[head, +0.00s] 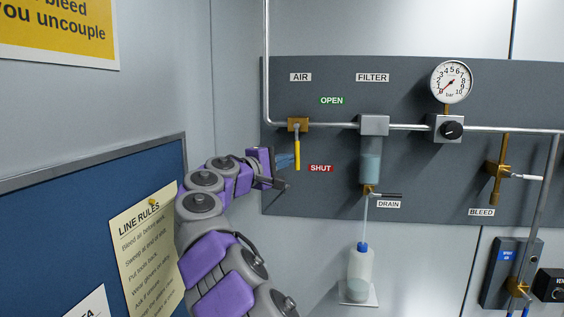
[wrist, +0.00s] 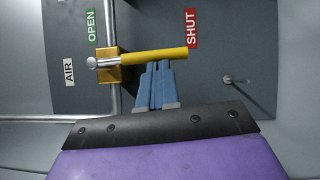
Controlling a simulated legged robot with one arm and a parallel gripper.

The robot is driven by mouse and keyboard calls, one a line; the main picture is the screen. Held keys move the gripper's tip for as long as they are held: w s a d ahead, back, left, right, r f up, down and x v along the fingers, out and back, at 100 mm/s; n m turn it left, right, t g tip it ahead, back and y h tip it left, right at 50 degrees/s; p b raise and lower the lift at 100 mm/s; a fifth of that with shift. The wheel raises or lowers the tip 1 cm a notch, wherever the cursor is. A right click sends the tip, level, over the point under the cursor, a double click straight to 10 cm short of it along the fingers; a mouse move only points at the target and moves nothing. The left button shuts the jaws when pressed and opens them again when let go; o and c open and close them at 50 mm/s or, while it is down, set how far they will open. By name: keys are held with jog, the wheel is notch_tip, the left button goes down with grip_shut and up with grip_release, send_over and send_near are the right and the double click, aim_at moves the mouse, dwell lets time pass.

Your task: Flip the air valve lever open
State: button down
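The air valve (head: 298,125) is a brass block on the pipe under the AIR label. Its yellow lever (head: 297,152) hangs straight down, beside the red SHUT label (head: 320,168) and below the green OPEN label (head: 332,100). My gripper (head: 292,161) is just left of the lever's lower half. In the wrist view the lever (wrist: 155,56) lies across the picture from the brass valve (wrist: 108,66). The blue fingers of my gripper (wrist: 158,65) are close together and end at the lever's edge. Contact is hard to tell; the lever does not look held between them.
Right of the valve are a filter bowl (head: 371,167), a drain tap (head: 385,194), a bottle (head: 359,268), a pressure gauge (head: 451,82) with its needle near zero, and a bleed valve (head: 498,170). A blue notice board (head: 90,190) is at the left. The panel below the lever is clear.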

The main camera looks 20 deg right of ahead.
jog(key=shift+s+d, duration=0.1)
jog(key=s+d+r+n+t+h, duration=0.2)
jog(key=s+d+r+n+t, duration=0.1)
jog(key=s+d+r+n, duration=0.2)
jog(key=shift+s+d+r+n, duration=0.15)
jog(key=shift+s+d+n, duration=0.25)
jog(key=shift+d+n, duration=1.05)
jog(key=shift+d+m, duration=0.45)
jog(key=shift+d, duration=0.05)
dwell(0.4)
